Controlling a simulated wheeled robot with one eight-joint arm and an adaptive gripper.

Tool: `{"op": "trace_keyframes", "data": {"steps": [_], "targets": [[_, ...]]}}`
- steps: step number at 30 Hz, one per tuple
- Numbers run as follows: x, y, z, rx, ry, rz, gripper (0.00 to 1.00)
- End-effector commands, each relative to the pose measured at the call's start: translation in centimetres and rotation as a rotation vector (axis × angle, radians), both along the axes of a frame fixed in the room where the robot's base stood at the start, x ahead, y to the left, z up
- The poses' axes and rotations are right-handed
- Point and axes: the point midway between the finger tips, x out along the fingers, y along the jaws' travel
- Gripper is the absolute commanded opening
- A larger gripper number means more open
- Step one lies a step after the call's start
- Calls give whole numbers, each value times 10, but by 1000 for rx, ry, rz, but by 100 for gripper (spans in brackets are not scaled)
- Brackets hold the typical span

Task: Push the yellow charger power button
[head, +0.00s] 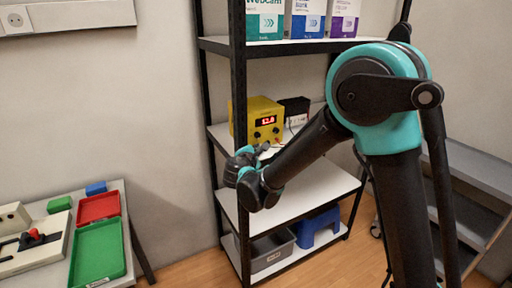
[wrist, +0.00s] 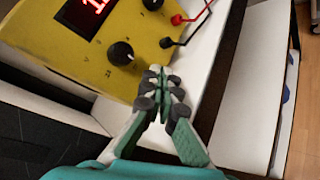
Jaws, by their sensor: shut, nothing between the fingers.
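The yellow charger (head: 258,106) stands on the middle shelf in the head view, its red display lit. In the wrist view its tilted yellow front (wrist: 88,58) fills the upper left, with the display (wrist: 88,10), a black knob (wrist: 120,53), and a red and a black plug at its right. I cannot make out a power button; the fingers may hide part of the lower front. My gripper (wrist: 157,75) is shut and empty, its fingertips at the charger's lower right in the picture. In the head view my gripper (head: 263,148) is just below the charger; contact cannot be told.
A black box (head: 295,108) stands right of the charger. Black shelf posts (head: 238,60) flank the shelves, and boxes stand on the shelf above. The white lower shelf (head: 300,192) is mostly bare. A table with green and red trays (head: 98,252) is at left.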

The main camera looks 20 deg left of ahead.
Motion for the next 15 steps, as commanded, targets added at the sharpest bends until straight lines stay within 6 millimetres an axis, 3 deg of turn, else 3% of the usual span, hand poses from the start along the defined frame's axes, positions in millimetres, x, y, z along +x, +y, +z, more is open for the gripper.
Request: {"op": "trace_keyframes", "data": {"steps": [15], "targets": [[5,6,0,0,0,1,0]]}}
